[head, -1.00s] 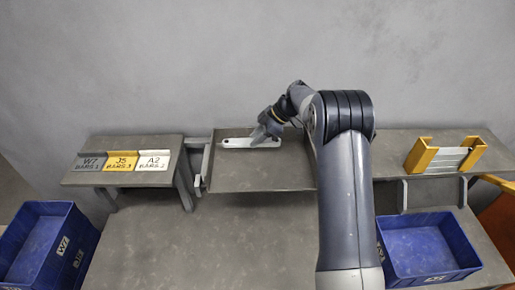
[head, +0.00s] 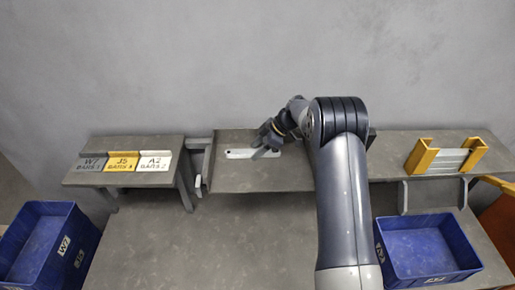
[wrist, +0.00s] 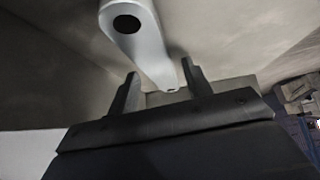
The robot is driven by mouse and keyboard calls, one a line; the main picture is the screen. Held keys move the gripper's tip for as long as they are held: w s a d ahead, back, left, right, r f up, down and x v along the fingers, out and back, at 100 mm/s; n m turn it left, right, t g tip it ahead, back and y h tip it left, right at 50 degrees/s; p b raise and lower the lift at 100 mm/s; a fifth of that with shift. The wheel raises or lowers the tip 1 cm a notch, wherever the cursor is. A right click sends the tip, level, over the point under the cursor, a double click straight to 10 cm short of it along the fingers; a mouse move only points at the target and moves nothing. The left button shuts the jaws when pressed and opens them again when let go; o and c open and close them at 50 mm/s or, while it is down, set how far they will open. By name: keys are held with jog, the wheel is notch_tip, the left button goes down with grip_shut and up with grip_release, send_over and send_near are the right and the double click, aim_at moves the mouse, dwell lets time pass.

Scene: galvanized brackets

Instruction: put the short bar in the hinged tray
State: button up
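The short bar (head: 240,154) is a pale metal strip with a dark hole near one end. It lies across the shallow grey tray (head: 255,180) in the middle of the bench, in the head view. In the wrist view the bar (wrist: 138,38) runs from the top edge down to between my two fingers. My gripper (head: 262,150) is low over the tray at the bar's right part. In the wrist view its fingers (wrist: 160,88) stand apart, one on each side of the bar, with narrow gaps visible. My arm hides the tray's right side.
Three labelled plates (head: 122,162) lie on a small stand at the left. A yellow-ended rack (head: 447,157) stands at the right. Blue bins stand at left (head: 45,245) and right (head: 428,250). The bench front (head: 215,245) is clear.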

jog(key=shift+r, duration=0.15)
jog(key=v, duration=1.2)
jog(key=shift+b, duration=0.35)
